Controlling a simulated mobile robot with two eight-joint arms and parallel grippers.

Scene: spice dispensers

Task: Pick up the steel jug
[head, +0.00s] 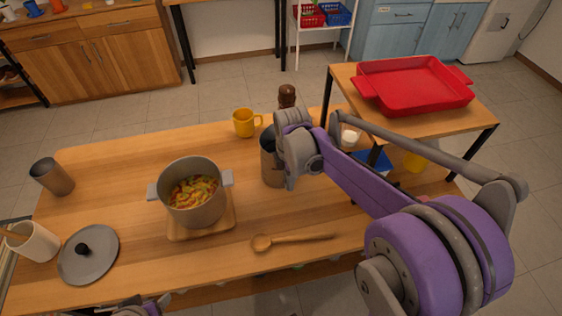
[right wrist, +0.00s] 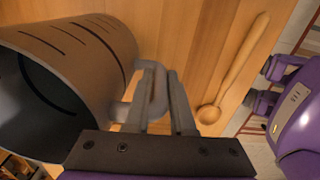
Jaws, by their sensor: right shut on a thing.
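The steel jug (head: 269,168) is a grey metal cylinder near the middle of the wooden table, partly hidden behind my right gripper (head: 292,150). In the right wrist view the jug (right wrist: 75,65) fills the left side, with dark measuring lines on its wall and its open mouth to the left. Its handle (right wrist: 127,108) runs in between the fingers of my right gripper (right wrist: 165,100), which is shut on it. Whether the jug's base touches the table I cannot tell. At the bottom edge of the head view a small part of my left arm shows; its fingers are not clear.
A pot of chopped vegetables (head: 192,195) stands on a wooden board left of the jug. A yellow mug (head: 245,122) and a brown grinder (head: 287,96) are behind it. A wooden spoon (head: 290,239) lies in front. A red tray (head: 415,86) sits on the side table at right.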

